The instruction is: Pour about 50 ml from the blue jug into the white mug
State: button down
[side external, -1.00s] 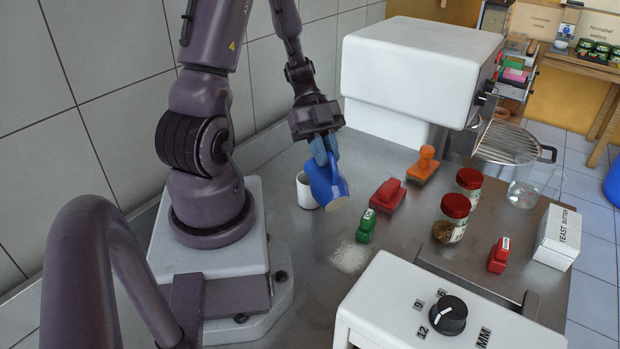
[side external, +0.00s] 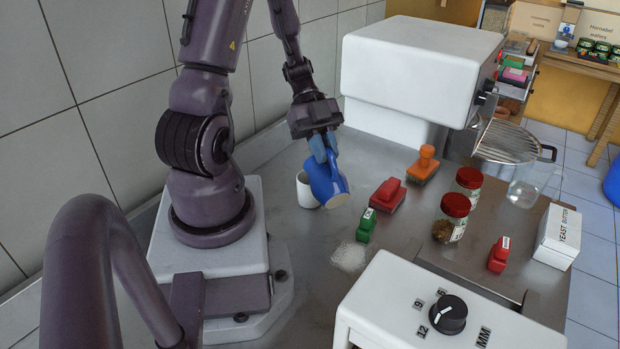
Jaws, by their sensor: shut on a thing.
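The blue jug (side external: 326,183) is held tilted in my gripper (side external: 322,148), which is shut on it. The jug's pale round base faces the lower right of the picture, and its upper end leans toward the upper left. The white mug (side external: 304,191) stands upright on the steel worktop, just left of and partly behind the jug. Part of the mug is hidden by the jug. The jug's mouth and any stream of liquid cannot be made out, nor can the level inside the mug.
Red-lidded jars (side external: 454,217) stand further right. A white machine (side external: 420,70) stands behind. A dial box (side external: 440,310) is in front.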

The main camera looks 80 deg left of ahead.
aim_at(333, 164)
jog(key=shift+s+a+r+t+h, duration=0.15)
jog(key=shift+a+r+h, duration=0.05)
jog(key=shift+a+h, duration=0.35)
jog(key=shift+s+a+r+t+h, duration=0.15)
jog(key=shift+a+h, duration=0.3)
jog(key=shift+a, duration=0.1)
dwell(1.0)
jog(key=d+y, duration=0.1)
jog(key=d+f+y, duration=0.1)
jog(key=w+d+g+y, duration=0.1)
jog(key=d, duration=0.1)
jog(key=shift+f+y, duration=0.3)
jog(key=shift+y, duration=0.1)
jog(key=shift+w+d+f+g+y, duration=0.2)
jog(key=shift+d+f+y, duration=0.3)
jog(key=shift+y, duration=0.35)
jog(key=shift+w+d+f+g+y, duration=0.1)
jog(key=shift+d+f+g+y, duration=0.25)
jog(key=shift+f+y, duration=0.4)
jog(key=shift+r, duration=0.15)
jog(key=shift+d, duration=0.15)
jog(key=w+d+f+g+y, duration=0.2)
jog(key=d+y, duration=0.5)
jog(key=y, duration=0.1)
jog(key=shift+d+f, duration=0.3)
dwell(1.3)
